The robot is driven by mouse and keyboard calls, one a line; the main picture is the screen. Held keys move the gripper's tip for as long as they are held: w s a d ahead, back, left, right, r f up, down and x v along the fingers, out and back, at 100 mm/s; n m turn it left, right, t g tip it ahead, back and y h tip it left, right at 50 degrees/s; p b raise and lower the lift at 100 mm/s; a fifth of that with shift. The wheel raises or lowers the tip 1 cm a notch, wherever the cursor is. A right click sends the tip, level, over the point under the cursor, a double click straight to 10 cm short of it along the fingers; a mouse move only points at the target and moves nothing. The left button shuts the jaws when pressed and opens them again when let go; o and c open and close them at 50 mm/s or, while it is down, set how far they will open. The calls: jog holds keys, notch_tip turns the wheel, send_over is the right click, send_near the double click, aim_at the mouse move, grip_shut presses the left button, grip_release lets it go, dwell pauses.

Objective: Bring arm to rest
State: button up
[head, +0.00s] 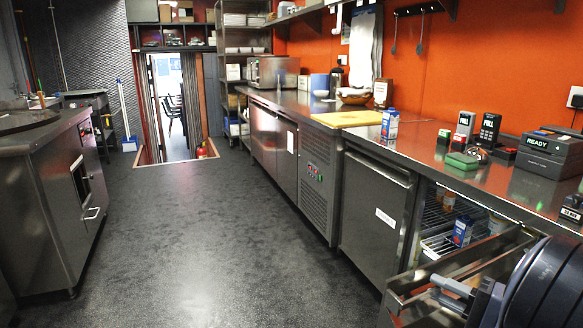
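My arm (545,285) shows as dark rounded links at the bottom right of the head view. Two short grey bars stick out to its left, over the pulled-out drawer; they look like the fingers of my gripper (434,287). They are partly merged with the dark parts behind them, and I cannot tell how far apart they are. I see nothing clearly held between them. Where the arm joins my body is out of view.
An open metal drawer (408,284) juts out below the right counter (300,103). Behind it, an open fridge bay holds a blue carton (462,231). Another carton (390,124), a yellow board (347,118) and a READY box (548,154) stand on the counter. The floor (200,230) is clear.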

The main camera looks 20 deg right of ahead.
jog(key=shift+w+a, duration=0.3)
jog(key=shift+w, duration=0.6)
